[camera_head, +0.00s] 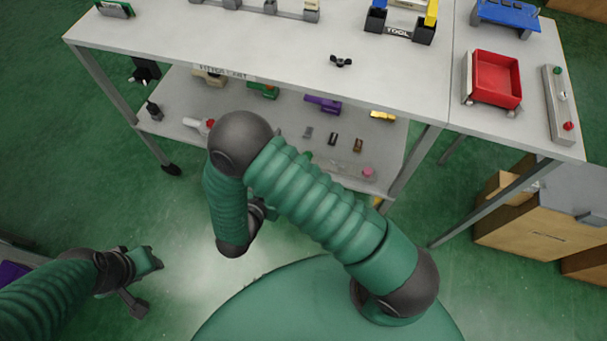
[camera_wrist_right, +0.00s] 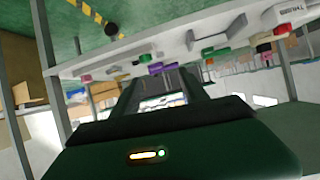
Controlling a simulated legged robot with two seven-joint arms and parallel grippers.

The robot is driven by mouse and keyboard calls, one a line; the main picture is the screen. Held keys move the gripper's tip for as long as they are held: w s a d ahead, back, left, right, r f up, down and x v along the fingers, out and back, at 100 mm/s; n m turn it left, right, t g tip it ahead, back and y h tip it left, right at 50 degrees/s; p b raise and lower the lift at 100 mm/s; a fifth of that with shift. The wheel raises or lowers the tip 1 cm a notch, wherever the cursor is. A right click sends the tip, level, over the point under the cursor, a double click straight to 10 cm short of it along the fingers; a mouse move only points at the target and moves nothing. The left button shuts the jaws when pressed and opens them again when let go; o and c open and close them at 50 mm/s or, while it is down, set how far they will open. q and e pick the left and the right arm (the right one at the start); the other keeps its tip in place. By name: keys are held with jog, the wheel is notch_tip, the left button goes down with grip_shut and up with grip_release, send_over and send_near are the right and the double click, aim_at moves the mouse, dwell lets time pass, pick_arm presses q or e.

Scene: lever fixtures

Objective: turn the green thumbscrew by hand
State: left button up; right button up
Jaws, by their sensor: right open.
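I cannot clearly make out a green thumbscrew. A small green item (camera_head: 263,90) lies on the lower shelf in the head view, too small to identify. A black wing-shaped screw (camera_head: 341,62) lies on the table top. My right gripper (camera_wrist_right: 162,78) is open in the right wrist view, its two dark fingers apart with nothing seen held; it faces the shelf items from a distance. In the head view my right arm mostly hides it. My left gripper (camera_head: 142,280) hangs over the floor at lower left, away from the table; its jaw opening is unclear.
The grey table top (camera_head: 250,45) has a red tray (camera_head: 493,79), a blue fixture (camera_head: 507,14) and a panel with green and red knobs (camera_head: 559,103) at right. The lower shelf also holds a purple item (camera_head: 323,103). Cardboard boxes (camera_head: 530,220) stand at right.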

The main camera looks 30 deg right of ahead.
jog(key=shift+h, duration=0.8)
jog(key=b+x, duration=0.2)
jog(key=x, duration=0.3)
jog(key=s+f+b+x, duration=0.1)
jog(key=b+x, duration=0.1)
jog(key=x, duration=0.3)
jog(key=s+b+x, duration=0.1)
jog(key=b+x, duration=0.1)
jog(key=x, duration=0.3)
jog(key=shift+s+d+f, duration=0.15)
jog(key=shift+d+f, duration=0.3)
jog(key=shift+d, duration=0.1)
jog(key=shift+w+d, duration=0.3)
jog(key=shift+d, duration=0.15)
pick_arm(q)
jog(key=s+x, duration=0.1)
jog(key=x, duration=0.6)
jog(key=shift+s+a+f, duration=0.15)
jog(key=shift+s+f, duration=0.15)
jog(key=shift+s, duration=0.05)
pick_arm(e)
jog(key=shift+c, duration=0.4)
grip_shut()
